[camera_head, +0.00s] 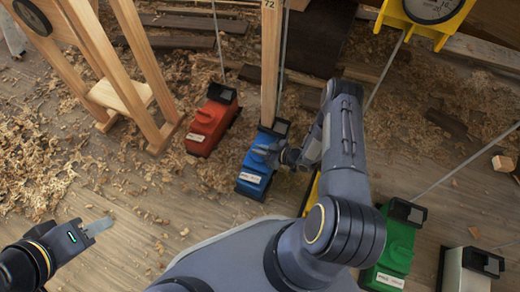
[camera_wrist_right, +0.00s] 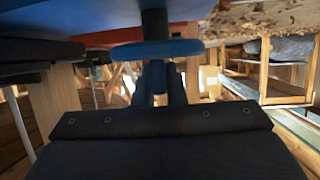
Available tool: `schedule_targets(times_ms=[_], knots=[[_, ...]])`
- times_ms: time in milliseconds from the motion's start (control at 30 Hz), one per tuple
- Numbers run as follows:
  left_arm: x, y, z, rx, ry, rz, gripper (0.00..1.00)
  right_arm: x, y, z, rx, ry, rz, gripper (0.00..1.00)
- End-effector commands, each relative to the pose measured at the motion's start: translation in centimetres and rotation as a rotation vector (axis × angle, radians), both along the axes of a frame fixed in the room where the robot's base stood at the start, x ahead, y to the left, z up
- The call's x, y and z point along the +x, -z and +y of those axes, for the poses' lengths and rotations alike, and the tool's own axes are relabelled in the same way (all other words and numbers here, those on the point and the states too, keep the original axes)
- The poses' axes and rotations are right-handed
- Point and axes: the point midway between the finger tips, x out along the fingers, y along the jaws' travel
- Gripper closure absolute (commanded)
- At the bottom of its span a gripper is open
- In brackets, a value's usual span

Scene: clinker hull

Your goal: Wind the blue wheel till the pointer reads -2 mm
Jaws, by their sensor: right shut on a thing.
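A blue jack-like unit (camera_head: 258,162) with a black top and a white label stands on the floor near the middle of the head view. My right gripper (camera_head: 272,154) reaches it from the right and is shut at its side. In the right wrist view a blue wheel (camera_wrist_right: 157,50) sits on a dark shaft, with my right gripper's fingers (camera_wrist_right: 160,82) directly at it. The fingers hide part of the wheel. No pointer reading can be made out. My left gripper (camera_head: 98,227) is low at the left, away from the units; its jaw gap is unclear.
A red unit (camera_head: 207,124) stands left of the blue one. A green unit (camera_head: 394,250) and a white unit (camera_head: 468,270) stand to the right. A yellow-framed dial (camera_head: 432,10) is at the top right. A wooden trestle (camera_head: 120,98) and shavings are at the left.

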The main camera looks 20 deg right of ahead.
Motion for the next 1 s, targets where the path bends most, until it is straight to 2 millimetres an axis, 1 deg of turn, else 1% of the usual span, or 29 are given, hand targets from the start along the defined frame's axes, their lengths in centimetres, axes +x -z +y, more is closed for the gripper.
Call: schedule_targets(times_ms=[267, 1000], knots=[[0.0, -0.8, 0.0, 0.0, 0.0, 0.0, 0.64, -0.2, -0.1, 0.1, 0.005, 0.216, 0.005, 1.0], [0.0, -3.4, 0.0, 0.0, 0.0, 0.0, 0.64, -0.1, -0.1, 0.2, 0.001, 0.892, 0.003, 1.0]])
